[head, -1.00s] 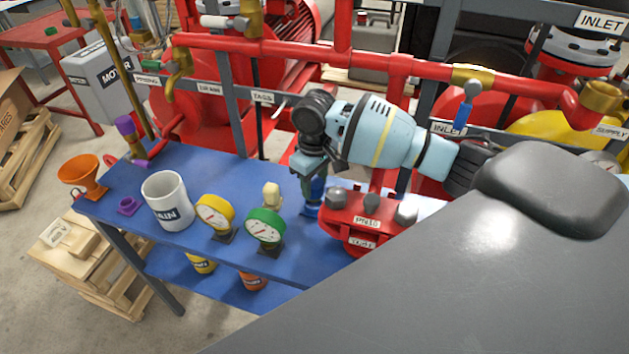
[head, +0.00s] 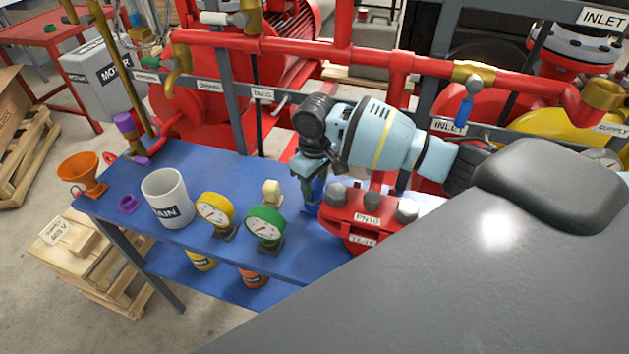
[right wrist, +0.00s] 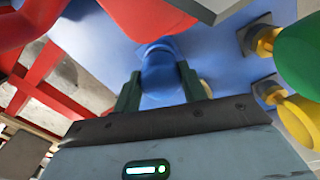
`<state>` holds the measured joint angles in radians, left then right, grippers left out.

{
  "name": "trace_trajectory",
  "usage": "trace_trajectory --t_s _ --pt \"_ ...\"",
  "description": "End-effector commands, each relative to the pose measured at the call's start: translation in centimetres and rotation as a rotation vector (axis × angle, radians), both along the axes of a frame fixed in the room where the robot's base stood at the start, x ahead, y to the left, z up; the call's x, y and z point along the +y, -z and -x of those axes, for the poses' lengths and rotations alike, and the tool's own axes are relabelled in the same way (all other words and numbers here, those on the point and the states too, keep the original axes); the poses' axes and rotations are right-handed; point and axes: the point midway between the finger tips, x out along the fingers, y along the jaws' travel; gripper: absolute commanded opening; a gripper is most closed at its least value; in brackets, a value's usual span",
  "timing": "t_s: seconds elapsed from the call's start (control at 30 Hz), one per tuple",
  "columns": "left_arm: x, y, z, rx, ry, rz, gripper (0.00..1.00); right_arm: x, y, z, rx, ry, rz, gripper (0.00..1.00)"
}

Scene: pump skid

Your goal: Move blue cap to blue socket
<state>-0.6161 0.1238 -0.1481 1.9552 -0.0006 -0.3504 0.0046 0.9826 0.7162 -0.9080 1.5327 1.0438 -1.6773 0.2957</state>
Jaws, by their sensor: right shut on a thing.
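My right gripper (head: 316,186) is over the right part of the blue bench and points down. It is shut on the blue cap (head: 319,189), which shows between its two fingers in the right wrist view (right wrist: 160,75). The cap is upright, close to the bench top and just left of the red flange block. A wider blue rim shows past the cap in the right wrist view; I cannot tell whether it is the blue socket or part of the cap. My left gripper is not in view.
The red flange block (head: 362,213) stands right beside the gripper. A green gauge (head: 265,225), a yellow gauge (head: 215,212), a white mug (head: 167,198) and an orange funnel (head: 82,172) stand on the blue bench (head: 215,160). Red pipes (head: 400,62) run behind.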

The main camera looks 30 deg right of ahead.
Motion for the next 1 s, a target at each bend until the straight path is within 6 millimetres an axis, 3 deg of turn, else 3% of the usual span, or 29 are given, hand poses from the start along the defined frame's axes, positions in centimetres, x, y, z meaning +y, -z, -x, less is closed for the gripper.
trace_trajectory --t_s 1.0 --pt "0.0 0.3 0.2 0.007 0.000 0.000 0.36 0.0 1.8 0.0 0.000 0.000 -0.001 0.15"
